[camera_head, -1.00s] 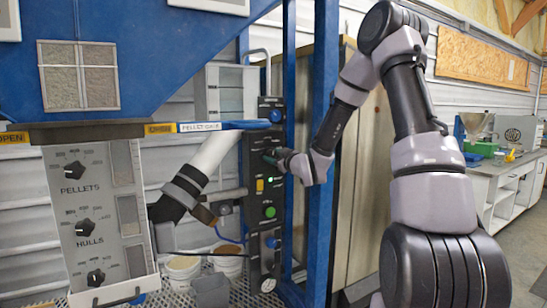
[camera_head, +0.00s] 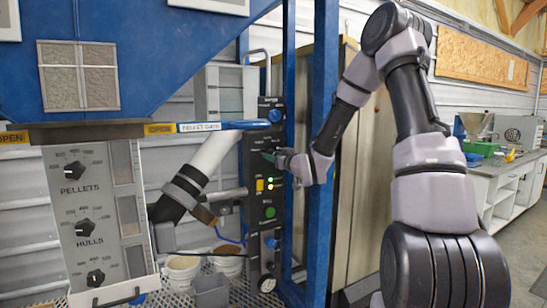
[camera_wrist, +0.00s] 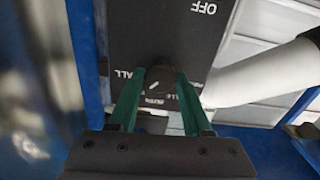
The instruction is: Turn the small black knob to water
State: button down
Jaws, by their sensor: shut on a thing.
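The small black knob (camera_wrist: 160,80) is between the two green fingers of my gripper (camera_wrist: 158,100) in the wrist view. My gripper is shut on it, with a finger at each side. A short white pointer mark shows on the knob's near part. White lettering "OFF" and a partly covered "ALL" stand on the dark panel (camera_wrist: 140,30) around it; the smaller lettering by the knob is too blurred to read surely. In the head view my gripper (camera_head: 282,158) is at the upper part of the tall black control panel (camera_head: 268,225), and hides the knob there.
A blue knob (camera_head: 275,115) sits above my gripper on the panel. Below are a yellow switch (camera_head: 260,185), small lit lamps (camera_head: 270,183) and a green button (camera_head: 270,212). A blue post (camera_head: 322,120) stands close to my forearm. A white pipe (camera_head: 212,150) is left of the panel.

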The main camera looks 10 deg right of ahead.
jog(key=shift+c, duration=1.7)
grip_release()
jog(key=v, duration=1.1)
jog(key=shift+w+r, duration=0.1)
